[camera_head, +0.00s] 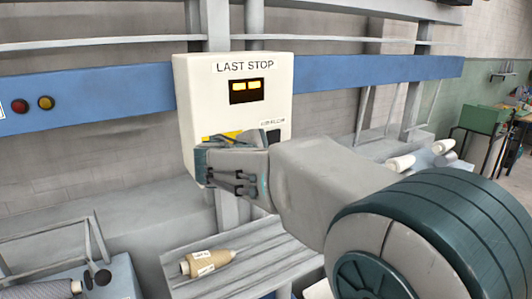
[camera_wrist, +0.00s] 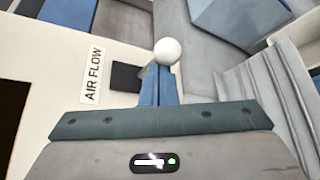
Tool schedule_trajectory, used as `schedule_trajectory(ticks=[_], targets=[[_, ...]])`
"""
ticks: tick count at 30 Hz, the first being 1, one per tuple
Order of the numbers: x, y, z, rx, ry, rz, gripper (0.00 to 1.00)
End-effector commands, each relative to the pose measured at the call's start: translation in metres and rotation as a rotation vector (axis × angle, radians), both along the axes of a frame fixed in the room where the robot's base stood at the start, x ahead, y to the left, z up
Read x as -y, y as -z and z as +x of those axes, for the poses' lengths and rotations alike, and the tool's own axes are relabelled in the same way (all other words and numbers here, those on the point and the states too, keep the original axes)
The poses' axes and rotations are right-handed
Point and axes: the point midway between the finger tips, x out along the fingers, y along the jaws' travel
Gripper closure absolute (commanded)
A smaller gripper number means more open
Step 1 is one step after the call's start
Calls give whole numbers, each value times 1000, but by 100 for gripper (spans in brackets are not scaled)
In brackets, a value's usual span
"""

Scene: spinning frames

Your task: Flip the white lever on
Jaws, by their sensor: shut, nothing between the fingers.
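The white lever shows in the wrist view as a round white ball knob (camera_wrist: 168,51), beside a dark square slot (camera_wrist: 127,77) on a pale panel marked AIR FLOW. My gripper (camera_wrist: 155,85) is shut and empty, its narrow bluish fingers pointing at the knob. The fingertips are at or just below the knob; I cannot tell if they touch it. In the head view my gripper (camera_head: 222,175) is in front of the lower part of the cream LAST STOP box (camera_head: 205,90). The lever is not visible there; my gripper and arm cover part of the box.
The box is mounted on a blue rail (camera_head: 120,92) along a grey wall. Red and yellow buttons (camera_head: 45,102) are at the left. A yarn cone (camera_head: 208,263) lies on a slatted grey shelf below. White spools (camera_head: 400,163) are at the right.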

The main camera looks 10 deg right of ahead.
Motion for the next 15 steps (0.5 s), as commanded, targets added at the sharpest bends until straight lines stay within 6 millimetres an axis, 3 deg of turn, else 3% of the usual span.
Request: schedule_trajectory(ticks=[15], targets=[[9,-8,0,2,16,0,100]])
